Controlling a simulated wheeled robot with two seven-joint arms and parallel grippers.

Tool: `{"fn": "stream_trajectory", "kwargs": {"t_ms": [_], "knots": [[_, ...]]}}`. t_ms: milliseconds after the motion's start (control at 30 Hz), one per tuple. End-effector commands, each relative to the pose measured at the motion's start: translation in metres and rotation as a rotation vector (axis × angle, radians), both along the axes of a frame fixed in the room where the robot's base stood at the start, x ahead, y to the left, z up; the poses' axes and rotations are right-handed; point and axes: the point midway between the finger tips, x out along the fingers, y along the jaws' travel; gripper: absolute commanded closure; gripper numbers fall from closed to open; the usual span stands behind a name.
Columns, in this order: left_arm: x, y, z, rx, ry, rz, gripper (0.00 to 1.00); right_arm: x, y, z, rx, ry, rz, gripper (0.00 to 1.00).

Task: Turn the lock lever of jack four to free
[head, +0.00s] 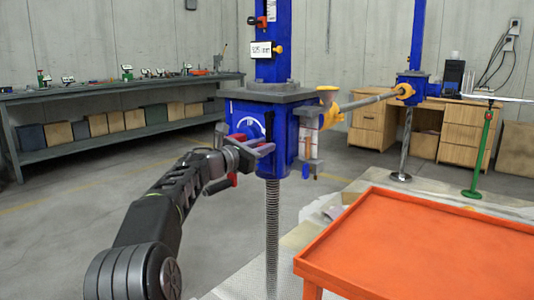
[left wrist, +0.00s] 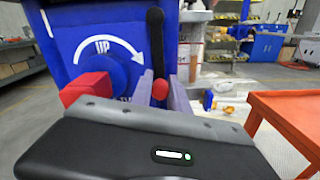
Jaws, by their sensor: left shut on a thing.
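The near jack has a blue housing (head: 296,140), which also fills the upper left of the left wrist view (left wrist: 70,40) with a white UP arrow. A black lever (left wrist: 155,45) with a red piece (left wrist: 160,89) at its lower end stands roughly upright on that face. My left gripper (head: 266,150) reaches the housing from the left. In the left wrist view its grey fingers (left wrist: 158,94) stand either side of the red piece and are shut on the lever there. A red block (left wrist: 85,88) sits left of the fingers. I cannot read a jack number. My right gripper is out of view.
An orange tray table (head: 430,240) stands at the right front. A long workbench (head: 120,88) lines the left wall. The floor at left is clear.

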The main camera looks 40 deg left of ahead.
Motion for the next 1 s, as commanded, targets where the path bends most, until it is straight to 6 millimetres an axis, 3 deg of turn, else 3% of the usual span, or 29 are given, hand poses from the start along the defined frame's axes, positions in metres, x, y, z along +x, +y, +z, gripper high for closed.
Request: {"fn": "stream_trajectory", "kwargs": {"t_ms": [633, 667, 867, 1000], "knots": [[0.001, 0.0027, -0.001, 0.072, 0.003, -0.008, 1.0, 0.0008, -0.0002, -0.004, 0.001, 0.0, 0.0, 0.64], [0.001, 0.0027, -0.001, 0.072, 0.003, -0.008, 0.76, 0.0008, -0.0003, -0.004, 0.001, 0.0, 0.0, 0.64], [0.0007, 0.0036, -0.0011, 0.069, 0.003, -0.005, 0.6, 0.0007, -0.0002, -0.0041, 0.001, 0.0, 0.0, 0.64], [0.0006, 0.0043, -0.0011, 0.068, 0.003, -0.004, 0.59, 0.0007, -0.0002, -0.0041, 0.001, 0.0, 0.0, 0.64]]}}
